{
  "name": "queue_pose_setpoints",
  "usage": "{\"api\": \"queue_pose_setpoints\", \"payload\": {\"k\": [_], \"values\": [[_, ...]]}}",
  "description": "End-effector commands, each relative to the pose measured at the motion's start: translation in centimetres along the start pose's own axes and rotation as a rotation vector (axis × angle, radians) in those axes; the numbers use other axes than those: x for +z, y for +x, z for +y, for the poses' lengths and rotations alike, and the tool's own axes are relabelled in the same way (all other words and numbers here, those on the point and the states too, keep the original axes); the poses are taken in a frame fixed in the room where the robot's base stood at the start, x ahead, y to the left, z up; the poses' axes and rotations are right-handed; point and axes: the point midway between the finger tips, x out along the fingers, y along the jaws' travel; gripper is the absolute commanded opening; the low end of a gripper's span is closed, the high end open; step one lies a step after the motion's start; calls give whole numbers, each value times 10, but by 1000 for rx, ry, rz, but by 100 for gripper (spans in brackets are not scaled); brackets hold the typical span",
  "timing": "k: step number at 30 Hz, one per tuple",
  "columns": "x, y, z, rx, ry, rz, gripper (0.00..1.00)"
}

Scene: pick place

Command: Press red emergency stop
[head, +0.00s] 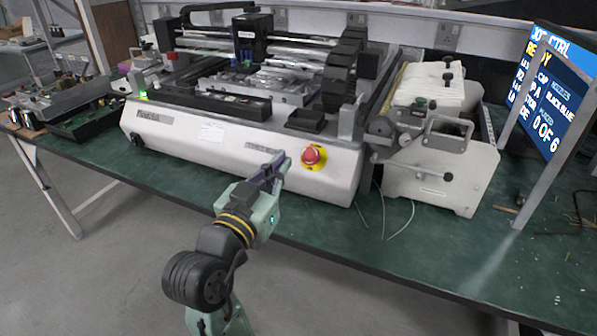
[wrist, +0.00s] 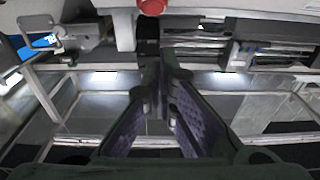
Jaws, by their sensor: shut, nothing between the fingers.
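The red emergency stop (head: 313,155) is a round red button on a yellow backing, on the white front panel of the machine (head: 220,140). In the wrist view the red button (wrist: 152,6) shows at the top edge, partly cut off, beyond my fingertips. My gripper (head: 284,160) is shut and empty. Its fingertips are just left of the button in the head view, close to the panel; I cannot tell whether they touch the panel. In the wrist view the gripper fingers (wrist: 163,62) converge below the button, with a gap in the picture between them and it.
The machine stands on a green-topped table (head: 420,255). A white device with a handle (head: 440,150) stands right of it, with thin wires in front. A blue display screen (head: 555,90) is at the far right. A tray of parts (head: 90,120) lies at the left.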

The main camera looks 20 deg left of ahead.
Motion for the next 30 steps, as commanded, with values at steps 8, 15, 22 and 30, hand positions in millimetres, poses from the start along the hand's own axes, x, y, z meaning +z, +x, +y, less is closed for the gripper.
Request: {"api": "queue_pose_setpoints", "payload": {"k": [8,15,22,30], "values": [[2,57,1,2,-5,-4,0],[24,76,0,1,-3,-2,0],[28,79,0,0,0,-1,0],[32,80,0,0,0,-1,0]]}}
